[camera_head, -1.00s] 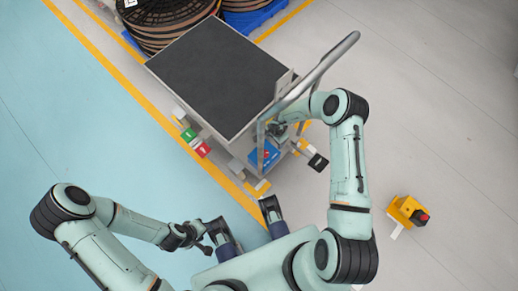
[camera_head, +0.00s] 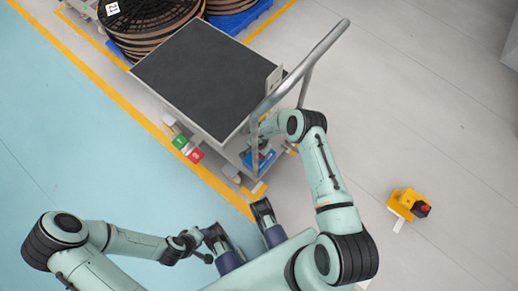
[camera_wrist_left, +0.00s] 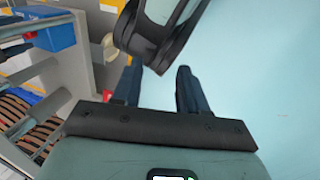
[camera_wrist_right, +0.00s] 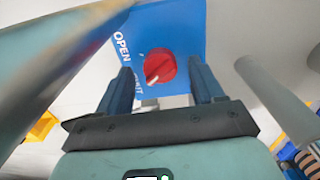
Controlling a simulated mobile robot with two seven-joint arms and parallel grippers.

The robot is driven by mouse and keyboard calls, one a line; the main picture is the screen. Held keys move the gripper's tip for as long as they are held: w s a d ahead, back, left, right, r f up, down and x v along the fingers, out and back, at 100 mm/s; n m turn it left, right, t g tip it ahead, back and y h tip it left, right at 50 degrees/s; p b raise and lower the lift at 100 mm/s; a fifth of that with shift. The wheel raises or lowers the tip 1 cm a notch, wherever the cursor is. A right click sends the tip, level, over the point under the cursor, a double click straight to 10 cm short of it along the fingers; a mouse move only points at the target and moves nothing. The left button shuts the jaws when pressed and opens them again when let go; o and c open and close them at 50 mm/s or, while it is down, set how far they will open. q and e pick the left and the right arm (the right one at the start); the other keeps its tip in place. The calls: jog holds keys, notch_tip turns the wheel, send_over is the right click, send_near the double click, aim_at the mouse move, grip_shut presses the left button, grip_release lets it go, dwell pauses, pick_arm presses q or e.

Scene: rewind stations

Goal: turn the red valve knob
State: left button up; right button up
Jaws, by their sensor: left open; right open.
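The red valve knob (camera_wrist_right: 160,67) is round, with a white mark at its lower left. It sits on a blue panel (camera_wrist_right: 184,22) lettered OPEN at its left; a second word lower down is partly hidden by a finger. My right gripper (camera_wrist_right: 160,76) is open, its two fingers apart on either side of the knob in the picture. I cannot tell whether they touch it. My left gripper (camera_wrist_left: 157,80) is open and empty, away from the panel.
The trolley (camera_head: 205,75) has a dark top and a metal handle (camera_head: 305,65) rising close to my right arm. Cable reels (camera_head: 150,22) stand behind it.

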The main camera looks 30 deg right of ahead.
jog(key=shift+f, duration=0.5)
jog(key=c, duration=1.1)
jog(key=shift+o, duration=0.2)
